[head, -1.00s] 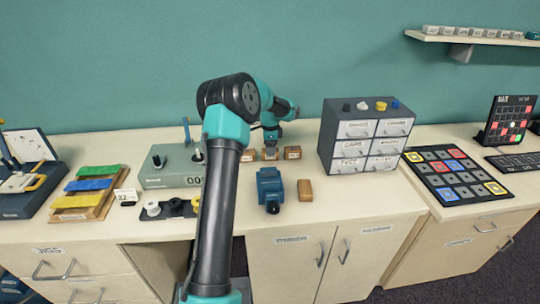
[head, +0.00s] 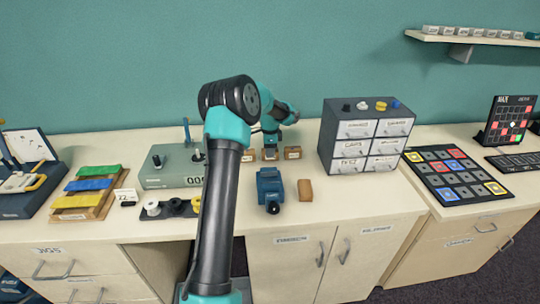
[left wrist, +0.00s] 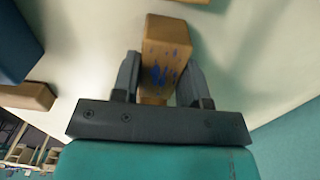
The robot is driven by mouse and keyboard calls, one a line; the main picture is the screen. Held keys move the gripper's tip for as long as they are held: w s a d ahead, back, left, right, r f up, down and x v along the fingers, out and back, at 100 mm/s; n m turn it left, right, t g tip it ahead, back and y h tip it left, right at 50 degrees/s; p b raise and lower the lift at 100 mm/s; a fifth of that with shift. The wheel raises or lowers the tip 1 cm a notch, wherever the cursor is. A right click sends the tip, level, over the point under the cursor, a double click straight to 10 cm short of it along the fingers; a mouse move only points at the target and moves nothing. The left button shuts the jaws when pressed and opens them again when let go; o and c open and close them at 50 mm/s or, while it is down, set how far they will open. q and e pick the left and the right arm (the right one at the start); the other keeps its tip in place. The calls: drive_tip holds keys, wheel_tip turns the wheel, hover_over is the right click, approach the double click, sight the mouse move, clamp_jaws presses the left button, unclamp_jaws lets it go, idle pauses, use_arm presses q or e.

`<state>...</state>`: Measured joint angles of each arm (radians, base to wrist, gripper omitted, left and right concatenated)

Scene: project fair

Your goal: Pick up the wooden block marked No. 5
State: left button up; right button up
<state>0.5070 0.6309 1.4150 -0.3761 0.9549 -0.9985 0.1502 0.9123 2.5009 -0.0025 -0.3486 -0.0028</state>
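Three small wooden blocks stand in a row at the back of the table in the head view: a left one (head: 250,155), a middle one (head: 270,154) and a right one (head: 292,153). Their numbers are too small to read. My left gripper (head: 271,142) points down at the middle block. In the left wrist view a wooden block (left wrist: 165,60) with blurred, unreadable blue marks lies between the fingers of the left gripper (left wrist: 160,80). The fingers stand apart on either side of it, with a narrow gap at the right. My right gripper is not in view.
A blue vise-like tool (head: 269,187) and another wooden block (head: 305,190) lie nearer the front. A grey drawer cabinet (head: 345,160) stands to the right of the row. A grey-green box with knobs (head: 165,172) stands to the left.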

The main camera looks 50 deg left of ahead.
use_arm(q)
drive_tip(key=c, duration=0.4)
drive_tip(key=shift+r, duration=0.15)
wheel_tip(320, 180, up, 10)
drive_tip(key=shift+f, duration=0.1)
idle(0.3)
idle(0.3)
